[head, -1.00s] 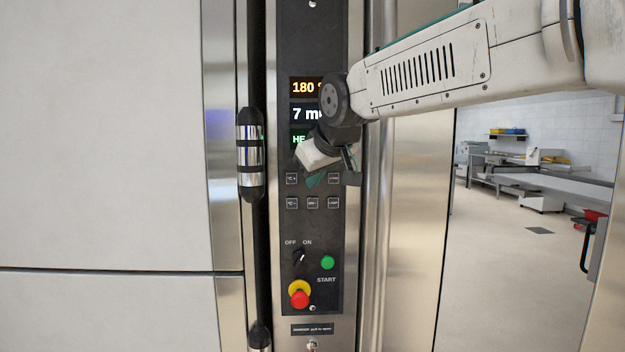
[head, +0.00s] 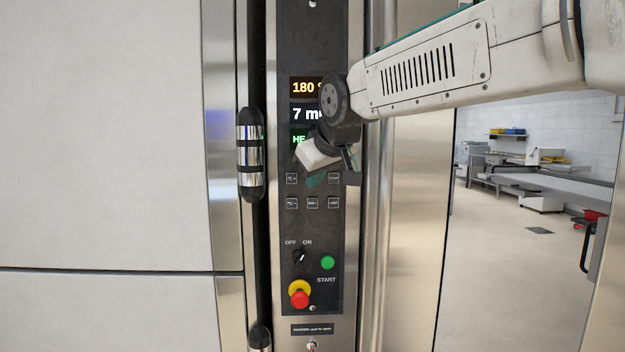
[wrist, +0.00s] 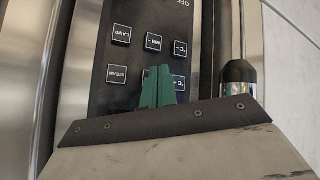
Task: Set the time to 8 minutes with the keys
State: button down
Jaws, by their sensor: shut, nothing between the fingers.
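The control panel (head: 330,230) carries a time display (head: 302,114) reading "7 mi", partly hidden by my wrist. Below it are two rows of small keys. My gripper (head: 314,182) is shut and empty, its green fingertips over the middle of the upper row, where they hide the key between °C+ (head: 291,178) and STEAM (head: 334,178). In the wrist view the shut fingers (wrist: 157,70) cover that same spot, just beyond the MIN- key (wrist: 153,41). MIN- also shows in the head view (head: 313,203). I cannot tell whether the fingertips touch the panel.
The orange display (head: 302,87) reads 180. A green line (head: 299,139) beginning "HE" is partly hidden. Lower down are the OFF/ON switch (head: 300,258), green START button (head: 327,263) and red stop button (head: 299,299). A door handle (head: 250,155) stands left of the panel.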

jog(key=shift+w, duration=0.45)
jog(key=shift+w, duration=0.4)
dwell(0.6)
jog(key=shift+s, duration=0.85)
jog(key=shift+s, duration=0.1)
jog(key=shift+s, duration=2.4)
